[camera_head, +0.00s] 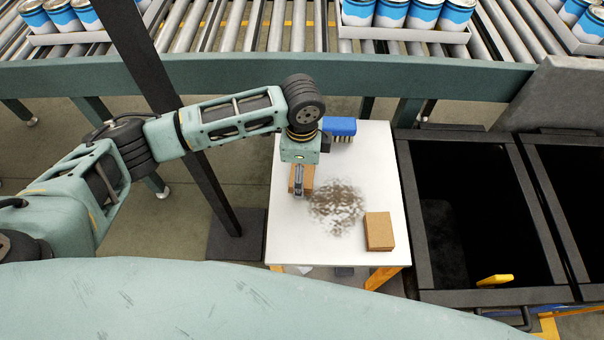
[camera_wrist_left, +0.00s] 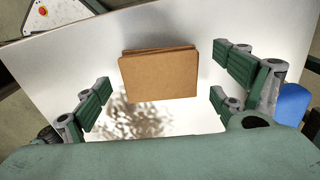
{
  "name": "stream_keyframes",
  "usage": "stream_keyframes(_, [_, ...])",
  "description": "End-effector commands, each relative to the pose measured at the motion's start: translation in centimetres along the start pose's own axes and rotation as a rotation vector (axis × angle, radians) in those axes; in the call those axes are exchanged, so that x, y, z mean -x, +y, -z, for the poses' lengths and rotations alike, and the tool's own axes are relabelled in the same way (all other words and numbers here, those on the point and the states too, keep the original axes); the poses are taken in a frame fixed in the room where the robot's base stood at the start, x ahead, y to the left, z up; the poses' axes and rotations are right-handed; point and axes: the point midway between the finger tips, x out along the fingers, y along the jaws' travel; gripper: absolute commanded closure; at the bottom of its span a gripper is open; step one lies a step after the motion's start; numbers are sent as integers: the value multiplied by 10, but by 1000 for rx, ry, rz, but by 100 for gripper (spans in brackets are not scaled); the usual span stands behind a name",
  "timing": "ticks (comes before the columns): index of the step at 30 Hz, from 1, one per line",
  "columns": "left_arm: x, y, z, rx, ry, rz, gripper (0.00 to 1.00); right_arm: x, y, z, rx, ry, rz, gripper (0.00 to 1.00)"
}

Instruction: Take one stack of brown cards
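One stack of brown cards (camera_head: 308,173) lies on the white table (camera_head: 345,165), partly hidden by my left gripper (camera_head: 299,186) above it. In the left wrist view a brown stack (camera_wrist_left: 160,75) lies between the spread fingers of my left gripper (camera_wrist_left: 160,92), with a gap on both sides. The gripper is open and empty. A second stack of brown cards (camera_head: 379,231) lies at the table's front right. My right gripper is not in view.
A blue brush (camera_head: 340,126) lies at the table's back. A dark dirt patch (camera_head: 338,206) marks the tabletop between the stacks. A dark post (camera_head: 185,120) stands left of the table. Black bins (camera_head: 405,190) stand close on the right. A roller conveyor (camera_head: 270,75) runs behind.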

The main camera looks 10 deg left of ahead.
Motion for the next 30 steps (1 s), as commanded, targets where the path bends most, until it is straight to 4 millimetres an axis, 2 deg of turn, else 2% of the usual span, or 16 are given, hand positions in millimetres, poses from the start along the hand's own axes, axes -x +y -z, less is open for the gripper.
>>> stream_keyframes(2, [0, 0, 0, 0, 0, 0, 21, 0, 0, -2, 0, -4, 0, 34])
stream_keyframes(12, [0, 0, 0, 0, 0, 0, 49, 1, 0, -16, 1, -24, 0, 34])
stream_keyframes(23, [6, 0, 1, 0, 2, 0, 50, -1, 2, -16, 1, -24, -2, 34])
stream_keyframes(26, [16, 0, 1, -1, 2, 1, 50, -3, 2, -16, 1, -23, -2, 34])
stream_keyframes(30, [40, -1, 1, -3, 3, 1, 50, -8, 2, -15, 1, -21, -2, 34])
